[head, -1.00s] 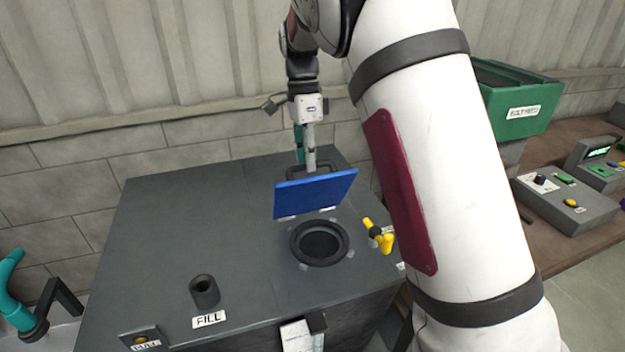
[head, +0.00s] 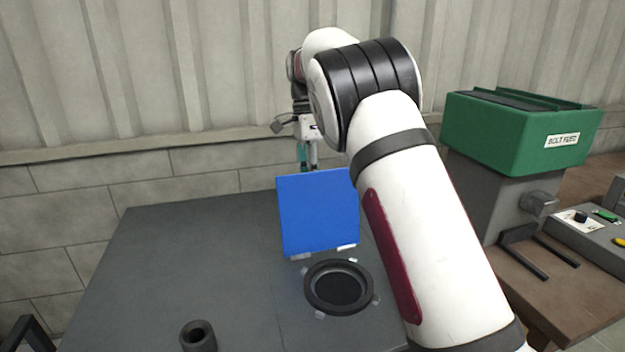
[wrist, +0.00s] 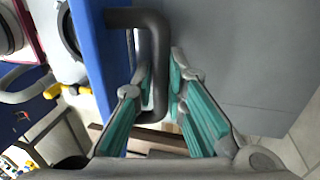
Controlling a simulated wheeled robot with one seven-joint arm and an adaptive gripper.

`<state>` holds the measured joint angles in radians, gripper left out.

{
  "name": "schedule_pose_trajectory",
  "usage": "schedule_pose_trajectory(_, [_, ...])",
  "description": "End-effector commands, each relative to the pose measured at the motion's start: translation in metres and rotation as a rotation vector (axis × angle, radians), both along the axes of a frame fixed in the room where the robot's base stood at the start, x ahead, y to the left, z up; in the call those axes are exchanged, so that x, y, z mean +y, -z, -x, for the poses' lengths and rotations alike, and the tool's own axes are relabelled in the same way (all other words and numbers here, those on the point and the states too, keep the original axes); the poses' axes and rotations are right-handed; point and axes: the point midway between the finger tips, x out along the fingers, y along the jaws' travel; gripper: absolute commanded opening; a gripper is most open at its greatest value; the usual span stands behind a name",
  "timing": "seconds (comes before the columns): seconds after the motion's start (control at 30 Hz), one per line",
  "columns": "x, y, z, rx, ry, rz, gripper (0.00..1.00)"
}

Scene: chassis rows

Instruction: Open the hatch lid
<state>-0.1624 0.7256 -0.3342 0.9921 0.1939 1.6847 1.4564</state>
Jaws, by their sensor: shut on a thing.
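The blue hatch lid (head: 318,212) stands raised, near upright, behind the round dark hatch opening (head: 338,287) on the grey cabinet top. In the wrist view the lid (wrist: 98,55) shows edge-on at the left, with its dark bar handle (wrist: 152,60) beside it. My gripper (wrist: 160,85) has its teal fingers on either side of the handle and is shut on it. In the head view my gripper (head: 308,155) is behind the lid's top edge, and its fingertips and the handle are hidden by the lid.
A dark fill tube (head: 197,337) stands on the cabinet top (head: 180,260) at the front. A green bolt feed bin (head: 520,135) stands at the right, beside a brown bench. A wall runs behind the cabinet. The cabinet top left of the lid is clear.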

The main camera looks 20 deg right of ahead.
Motion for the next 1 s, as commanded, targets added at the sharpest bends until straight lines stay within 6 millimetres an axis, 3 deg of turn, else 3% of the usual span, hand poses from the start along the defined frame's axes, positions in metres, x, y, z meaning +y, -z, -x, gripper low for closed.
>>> schedule_pose_trajectory(0.03, [0.001,0.0093,-0.0085,-0.015,-0.003,-0.002,0.0])
schedule_pose_trajectory(0.57, [0.0023,0.0098,-0.0127,-0.02,-0.003,-0.004,0.0])
schedule_pose_trajectory(0.6, [0.0024,0.0099,-0.0128,-0.021,-0.003,-0.005,0.19])
schedule_pose_trajectory(0.67, [0.0026,0.0099,-0.0126,-0.02,-0.003,-0.005,0.33])
schedule_pose_trajectory(1.0, [0.0013,0.0071,-0.0118,-0.022,-0.003,-0.002,0.33])
